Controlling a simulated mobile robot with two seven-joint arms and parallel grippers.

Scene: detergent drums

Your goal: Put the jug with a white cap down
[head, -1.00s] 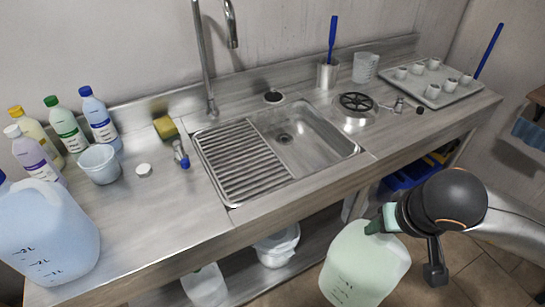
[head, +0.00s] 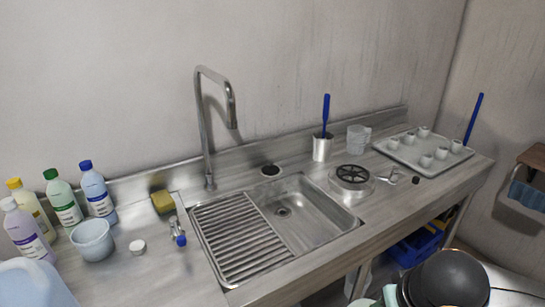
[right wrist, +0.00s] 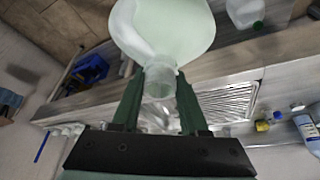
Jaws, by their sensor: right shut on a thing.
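A pale green translucent jug (right wrist: 180,30) is held by its neck end between the two dark green fingers of my right gripper (right wrist: 158,85) in the right wrist view. The neck (right wrist: 159,82) looks pale and translucent; I cannot make out a white cap on it clearly. In the head view my right gripper (head: 391,297) is at the bottom edge, in front of the counter, and only a sliver of the jug (head: 361,303) shows. Another large bluish jug (head: 30,287) stands at the counter's left front. My left gripper is out of view.
The steel counter (head: 125,280) has a clear patch left of the sink (head: 305,217). A tray of cups (head: 420,150) is at the right. A blue crate (head: 417,246) lies below.

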